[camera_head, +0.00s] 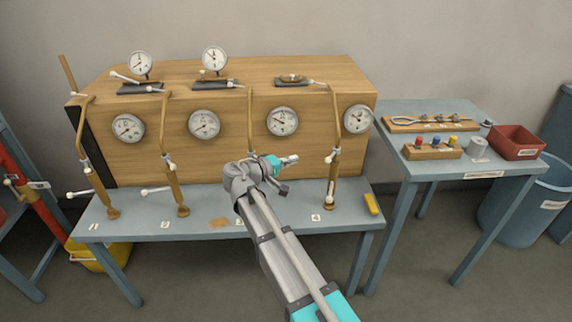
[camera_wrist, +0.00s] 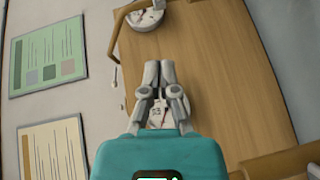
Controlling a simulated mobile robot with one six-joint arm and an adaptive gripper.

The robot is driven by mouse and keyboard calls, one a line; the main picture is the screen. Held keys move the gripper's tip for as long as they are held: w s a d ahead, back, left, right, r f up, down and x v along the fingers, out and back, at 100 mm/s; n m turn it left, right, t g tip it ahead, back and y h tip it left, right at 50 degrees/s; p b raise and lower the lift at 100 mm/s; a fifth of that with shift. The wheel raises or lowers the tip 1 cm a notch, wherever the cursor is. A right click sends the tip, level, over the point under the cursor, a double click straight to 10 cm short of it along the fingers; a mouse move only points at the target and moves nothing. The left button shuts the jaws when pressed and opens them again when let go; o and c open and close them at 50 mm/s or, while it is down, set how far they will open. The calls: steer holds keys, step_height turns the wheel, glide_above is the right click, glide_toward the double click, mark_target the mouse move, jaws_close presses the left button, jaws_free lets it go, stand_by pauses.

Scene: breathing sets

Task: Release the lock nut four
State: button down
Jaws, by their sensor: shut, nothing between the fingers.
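The fourth copper pipe (camera_head: 337,110) stands at the right end of the bench, behind the number 4 label (camera_head: 315,217). It has a pale fitting with a white-ended lever (camera_head: 330,157) partway up and another fitting at its foot (camera_head: 331,200). I cannot tell which of these is the lock nut. My gripper (camera_head: 294,159) is shut and empty, in front of the wooden cabinet and left of this pipe, apart from it. In the wrist view the gripper (camera_wrist: 159,66) points along the cabinet, with a gauge (camera_wrist: 160,112) partly hidden behind its fingers.
The wooden cabinet (camera_head: 232,160) carries several gauges, with other pipes to the left. A yellow block (camera_head: 371,204) lies at the bench's right end. The side table (camera_head: 450,165) at the right holds a red bin (camera_head: 515,142) and coloured knobs. A blue barrel (camera_head: 530,205) stands beyond.

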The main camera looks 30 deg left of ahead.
mark_target(328, 160)
steer(key=w+d+f+b, duration=0.1)
steer(key=w+d, duration=0.4)
steer(key=d, duration=0.1)
steer(key=shift+w+f, duration=0.25)
steer(key=shift+w, duration=0.15)
